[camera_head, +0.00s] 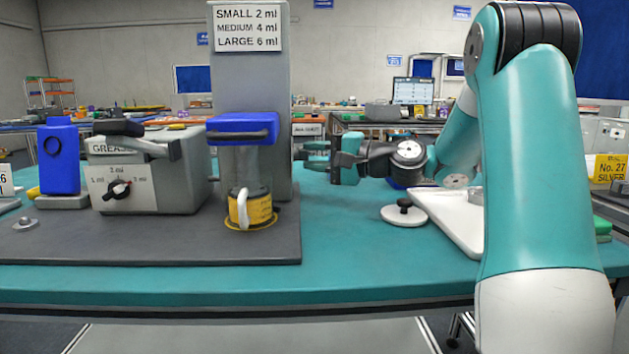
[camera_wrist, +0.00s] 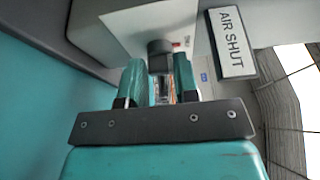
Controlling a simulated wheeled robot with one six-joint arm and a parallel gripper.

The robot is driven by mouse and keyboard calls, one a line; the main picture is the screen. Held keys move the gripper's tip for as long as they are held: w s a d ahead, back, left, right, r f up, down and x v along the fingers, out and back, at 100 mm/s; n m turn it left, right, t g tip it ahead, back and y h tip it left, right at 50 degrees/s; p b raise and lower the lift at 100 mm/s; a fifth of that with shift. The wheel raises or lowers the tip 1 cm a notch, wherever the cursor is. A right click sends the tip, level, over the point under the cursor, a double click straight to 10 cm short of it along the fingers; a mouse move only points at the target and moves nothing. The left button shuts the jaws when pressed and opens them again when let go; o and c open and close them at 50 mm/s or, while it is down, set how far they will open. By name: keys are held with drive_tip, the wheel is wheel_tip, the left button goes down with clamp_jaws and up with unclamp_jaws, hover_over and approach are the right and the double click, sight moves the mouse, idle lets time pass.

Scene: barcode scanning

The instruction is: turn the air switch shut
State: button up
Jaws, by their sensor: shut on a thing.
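The air switch (camera_wrist: 160,48) is a dark knob on a light grey housing in the wrist view, beside a white AIR SHUT sign (camera_wrist: 232,42). In the head view my gripper (camera_head: 318,157) reaches left to the right side of the tall grey column. The switch cannot be made out there. Small red and white markings (camera_wrist: 177,44) sit beside the knob, too small to read.
A grey filling machine (camera_head: 250,75) with a blue clamp stands on a dark mat, a yellow-banded cup (camera_head: 250,208) under it. A grease box (camera_head: 150,172) is to its left. A white tray (camera_head: 450,218) and a round lid (camera_head: 403,214) lie right.

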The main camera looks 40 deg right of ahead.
drive_tip(key=shift+f+b, duration=0.15)
drive_tip(key=shift+b, duration=0.4)
drive_tip(key=o, duration=0.9)
drive_tip(key=shift+s, duration=0.1)
